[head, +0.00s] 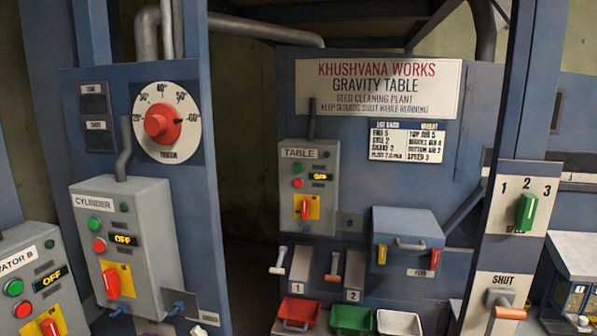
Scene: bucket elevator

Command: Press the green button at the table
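The grey control box labelled TABLE (322,200) is mounted on the blue machine panel right of the picture's middle. Its green button (297,168) is at the upper left of the box, above a red button (298,183). A small display (320,177) beside them appears to read OFF. A red switch on a yellow plate (305,208) is below. Nothing covers the green button. I see neither of my grippers in the head view.
A CYLINDER box (145,210) with its own green and red buttons stands nearer, at left. Another box (28,250) is cut off at far left. Levers and coloured bins (352,318) are below the TABLE box. A blue post (522,90) stands at right.

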